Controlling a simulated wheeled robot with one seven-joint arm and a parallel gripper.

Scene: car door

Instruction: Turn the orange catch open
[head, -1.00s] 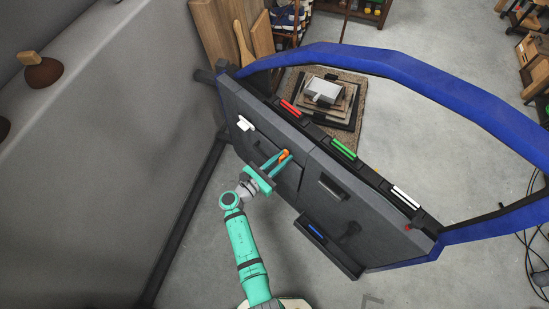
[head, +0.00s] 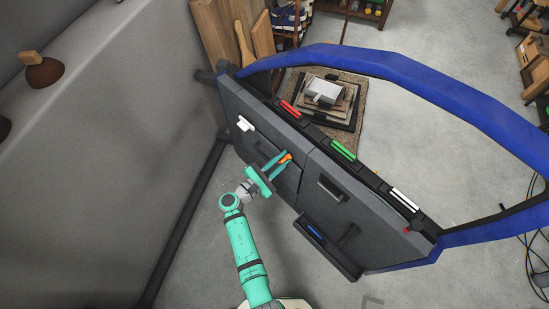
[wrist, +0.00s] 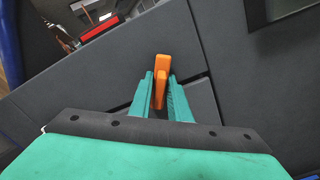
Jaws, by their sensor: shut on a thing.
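The orange catch (head: 286,158) sits on the dark grey inner face of the car door (head: 377,238), toward its upper left part. In the wrist view the orange catch (wrist: 161,68) stands out from the panel, its upper end showing beyond my fingertips. My gripper (head: 279,163) reaches it from the front left. In the wrist view my gripper (wrist: 160,92) has its teal fingers on both sides of the catch, shut on it. The lower part of the catch is partly hidden between the fingers.
Red (head: 290,107), green (head: 343,149) and white (head: 405,198) pieces lie along the door's top ledge. A white handle (head: 246,124) is left of the catch. A tray with a blue piece (head: 316,232) juts out below right. A blue frame (head: 420,70) arches above the door.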

